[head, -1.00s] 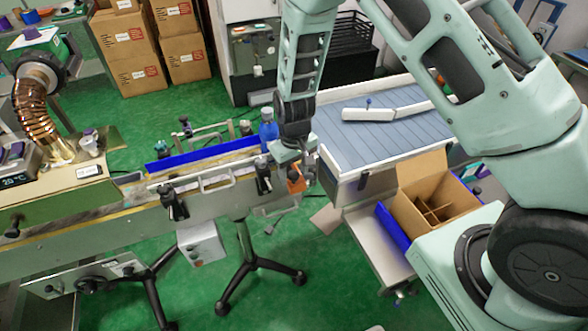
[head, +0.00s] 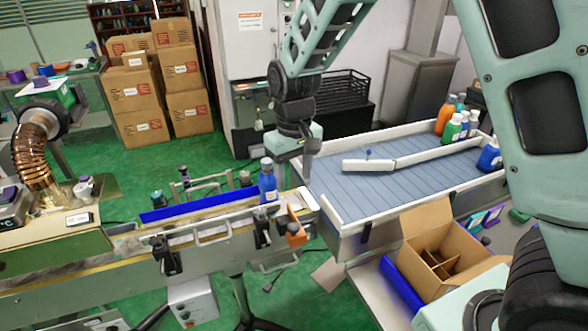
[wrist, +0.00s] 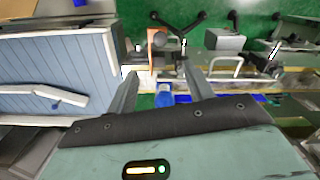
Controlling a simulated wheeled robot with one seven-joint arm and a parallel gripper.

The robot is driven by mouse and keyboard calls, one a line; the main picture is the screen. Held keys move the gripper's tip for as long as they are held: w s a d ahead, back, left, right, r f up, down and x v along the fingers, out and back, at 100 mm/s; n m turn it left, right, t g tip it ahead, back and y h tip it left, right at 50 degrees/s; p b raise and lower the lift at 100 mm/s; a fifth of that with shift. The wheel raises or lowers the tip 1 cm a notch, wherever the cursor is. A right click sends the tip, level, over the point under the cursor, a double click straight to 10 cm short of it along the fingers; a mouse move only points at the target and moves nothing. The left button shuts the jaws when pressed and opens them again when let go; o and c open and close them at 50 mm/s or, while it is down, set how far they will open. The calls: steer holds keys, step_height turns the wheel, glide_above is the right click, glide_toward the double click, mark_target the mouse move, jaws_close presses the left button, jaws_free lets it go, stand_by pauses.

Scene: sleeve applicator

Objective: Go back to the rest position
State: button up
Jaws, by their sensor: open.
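My gripper (head: 308,160) hangs above the gap between the sleeve line and the grey slatted conveyor. Its two fingers are apart and empty in the wrist view (wrist: 162,82). A blue bottle (head: 267,183) stands upright on the near conveyor line (head: 215,235), left of and below my gripper. It also shows in the wrist view (wrist: 165,97), partly hidden by the gripper body, apparently beyond the fingers. I cannot tell the exact distance between them.
The slatted conveyor (head: 345,185) carries a white diverter bar (head: 368,166) and several bottles at its far right. An open divided carton (head: 420,225) stands at the lower right. The copper duct (head: 42,150) is at left. Stacked boxes (head: 140,90) stand behind green floor.

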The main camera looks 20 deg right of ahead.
step_height(320, 180, up, 2)
stand_by(0.6)
steer(key=s+a+n+b, duration=0.1)
steer(key=s+a+n, duration=0.1)
steer(key=s, duration=1.1)
steer(key=s+a+n+b, duration=0.2)
steer(key=s+a+n, duration=0.1)
steer(key=s, duration=1)
steer(key=shift+s+a+y, duration=0.15)
steer(key=shift+a+y, duration=0.15)
stand_by(1.0)
